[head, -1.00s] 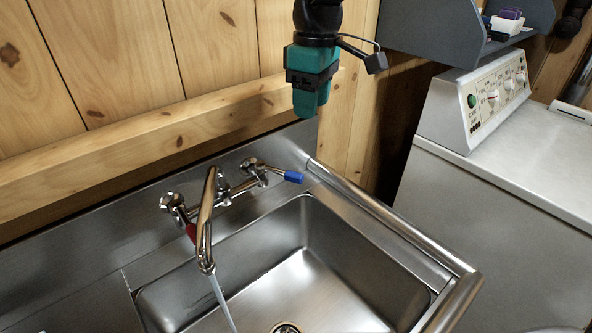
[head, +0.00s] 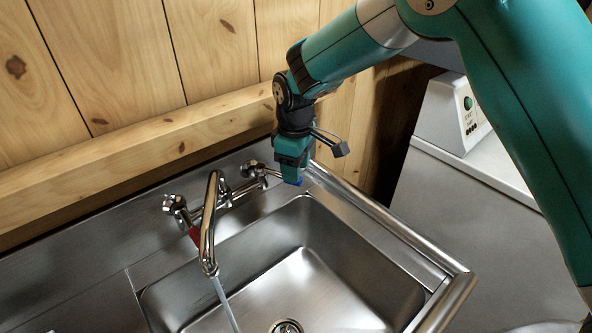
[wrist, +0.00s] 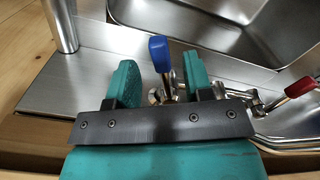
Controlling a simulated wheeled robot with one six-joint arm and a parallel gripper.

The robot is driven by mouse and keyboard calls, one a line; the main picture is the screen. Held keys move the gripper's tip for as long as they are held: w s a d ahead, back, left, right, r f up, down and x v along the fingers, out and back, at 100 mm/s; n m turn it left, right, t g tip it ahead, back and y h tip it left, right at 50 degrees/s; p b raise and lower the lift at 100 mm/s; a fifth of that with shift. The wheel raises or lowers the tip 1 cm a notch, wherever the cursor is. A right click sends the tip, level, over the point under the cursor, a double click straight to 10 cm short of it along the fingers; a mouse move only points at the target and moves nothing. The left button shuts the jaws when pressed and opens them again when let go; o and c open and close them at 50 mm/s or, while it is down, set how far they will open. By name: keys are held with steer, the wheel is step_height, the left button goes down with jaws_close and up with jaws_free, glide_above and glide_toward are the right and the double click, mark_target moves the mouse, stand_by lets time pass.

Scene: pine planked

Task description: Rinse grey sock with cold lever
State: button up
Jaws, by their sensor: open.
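The blue-tipped cold lever (wrist: 159,52) stands between the two fingers of my open gripper (wrist: 158,70) in the wrist view. I cannot tell whether either finger touches it. In the head view my gripper (head: 291,165) is over the right end of the tap and hides most of the blue tip. The chrome spout (head: 209,220) runs a thin stream of water (head: 225,306) into the steel sink (head: 340,270). The red-tipped lever (head: 193,235) is left of the spout, and also shows in the wrist view (wrist: 300,87). No grey sock is in view.
A wooden ledge (head: 130,150) runs along the plank wall behind the tap. A round steel rail (head: 400,228) edges the sink's right side. A white machine with a control panel (head: 446,112) stands to the right, partly behind my arm. The visible basin is clear around its drain (head: 286,327).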

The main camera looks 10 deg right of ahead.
steer(key=shift+f, duration=1.3)
